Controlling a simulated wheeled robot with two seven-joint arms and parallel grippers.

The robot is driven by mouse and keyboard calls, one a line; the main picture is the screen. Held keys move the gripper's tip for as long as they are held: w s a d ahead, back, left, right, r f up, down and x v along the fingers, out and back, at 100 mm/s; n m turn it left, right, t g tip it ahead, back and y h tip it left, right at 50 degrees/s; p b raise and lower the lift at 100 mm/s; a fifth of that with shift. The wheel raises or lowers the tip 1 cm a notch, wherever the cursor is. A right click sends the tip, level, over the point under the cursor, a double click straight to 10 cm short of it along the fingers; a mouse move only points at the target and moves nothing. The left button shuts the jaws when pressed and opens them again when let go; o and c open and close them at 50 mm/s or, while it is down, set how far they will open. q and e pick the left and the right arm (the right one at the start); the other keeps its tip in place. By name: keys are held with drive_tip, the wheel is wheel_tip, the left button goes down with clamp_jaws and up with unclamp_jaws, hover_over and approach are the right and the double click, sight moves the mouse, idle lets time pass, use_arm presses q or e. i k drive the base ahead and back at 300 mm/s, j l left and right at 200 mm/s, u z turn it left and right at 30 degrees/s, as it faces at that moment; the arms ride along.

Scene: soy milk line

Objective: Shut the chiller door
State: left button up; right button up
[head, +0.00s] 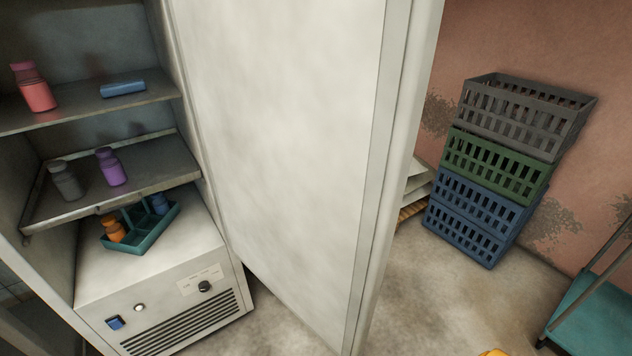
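The chiller door (280,130) is a large pale panel that stands open, swung out toward me across the middle of the view. Its hinge side meets the chiller cabinet on the left, and its free edge (390,180) is on the right. The open chiller shows an upper shelf (75,108), a lower shelf (150,165) and a machine housing (150,270) at the bottom. Neither gripper can be seen. A small yellow piece at the bottom edge is too cut off to identify.
Bottles stand on both shelves, including a red one (34,90) and a purple one (111,168). A teal divided carrier (150,241) sits on the housing. Stacked crates (495,160) stand by the pink wall. A teal cart (595,310) is at right. Floor between is clear.

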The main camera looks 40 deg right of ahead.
sight(307, 113)
drive_tip(key=l+u, duration=0.15)
drive_tip(key=l, duration=0.3)
drive_tip(key=k+l+u, duration=0.15)
drive_tip(key=l, duration=0.25)
drive_tip(key=k+l+u, duration=0.15)
drive_tip(key=l, duration=0.25)
drive_tip(key=l+u, duration=0.15)
drive_tip(key=l, duration=0.25)
drive_tip(key=i+l+u, duration=0.15)
drive_tip(key=l, duration=0.4)
drive_tip(key=l+u, duration=0.2)
drive_tip(key=l, duration=0.3)
